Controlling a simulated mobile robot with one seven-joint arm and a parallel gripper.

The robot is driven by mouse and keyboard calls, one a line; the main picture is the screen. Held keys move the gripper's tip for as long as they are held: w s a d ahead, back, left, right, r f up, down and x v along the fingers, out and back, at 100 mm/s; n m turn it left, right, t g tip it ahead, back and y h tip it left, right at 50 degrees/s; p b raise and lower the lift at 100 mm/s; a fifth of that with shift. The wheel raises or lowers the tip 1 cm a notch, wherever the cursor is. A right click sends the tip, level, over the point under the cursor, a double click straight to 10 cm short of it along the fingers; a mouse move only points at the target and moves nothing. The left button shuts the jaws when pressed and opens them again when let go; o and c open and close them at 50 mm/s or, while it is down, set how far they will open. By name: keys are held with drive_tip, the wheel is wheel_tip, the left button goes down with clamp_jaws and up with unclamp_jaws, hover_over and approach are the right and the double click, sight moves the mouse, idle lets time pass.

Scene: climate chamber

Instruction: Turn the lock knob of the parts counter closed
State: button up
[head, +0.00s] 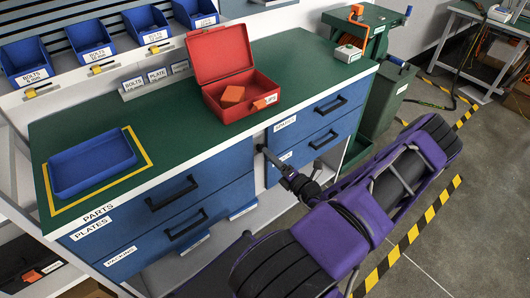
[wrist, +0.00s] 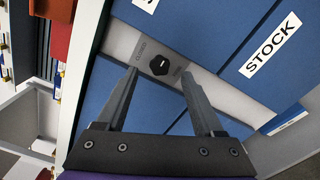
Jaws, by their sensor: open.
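The lock knob (wrist: 159,65) is a small black knob on a grey plate on the pale strip between blue drawer fronts of the parts counter (head: 190,122). In the wrist view a small label reading CLOSED is at its upper left, and another, too small to read surely, at its lower right. Which way the knob points I cannot tell. My gripper (wrist: 160,73) is open and empty, its fingertips on either side of the knob in the picture; contact is not clear. In the head view my gripper (head: 268,157) is at the counter's front and hides the knob.
An open red case (head: 238,113) with orange parts stands on the green top near the front edge. A blue tray (head: 92,163) lies in a yellow outline at left. Drawer handles (head: 328,106) stick out beside my gripper. A green bin (head: 386,98) stands right; floor beyond is partly clear.

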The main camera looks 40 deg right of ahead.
sight(260, 148)
drive_tip(key=shift+w+d, duration=0.2)
drive_tip(key=shift+w, duration=1.7)
clamp_jaws()
